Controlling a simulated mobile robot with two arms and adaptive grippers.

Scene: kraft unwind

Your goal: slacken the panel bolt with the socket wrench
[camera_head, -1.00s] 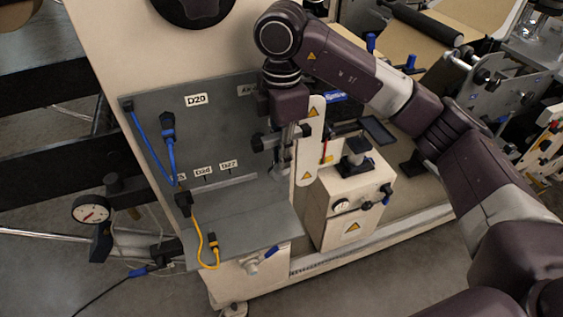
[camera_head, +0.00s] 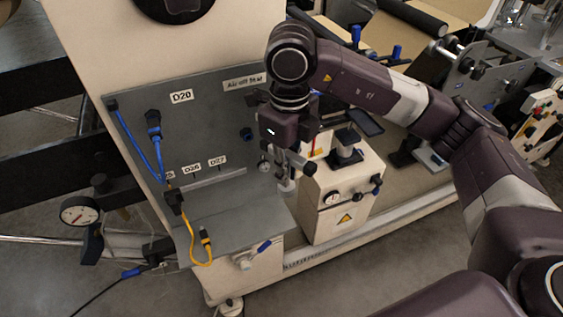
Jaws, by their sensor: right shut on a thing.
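My right gripper (camera_head: 286,178) hangs in front of the right edge of the grey panel (camera_head: 215,125), pointing down. It is shut on a small metallic thing whose ends stick out on both sides of the fingers. This may be the socket wrench (camera_head: 266,166), but it is too small and partly hidden to be sure. A dark blue round fitting (camera_head: 247,134) on the panel, left of the gripper, may be the panel bolt; the held thing appears apart from it. My left gripper does not show.
A blue cable (camera_head: 150,155) and a yellow cable (camera_head: 193,240) hang on the panel's left side. A cream box (camera_head: 345,195) with a gauge and knobs stands just right of the gripper. A round dial gauge (camera_head: 80,215) is at the left.

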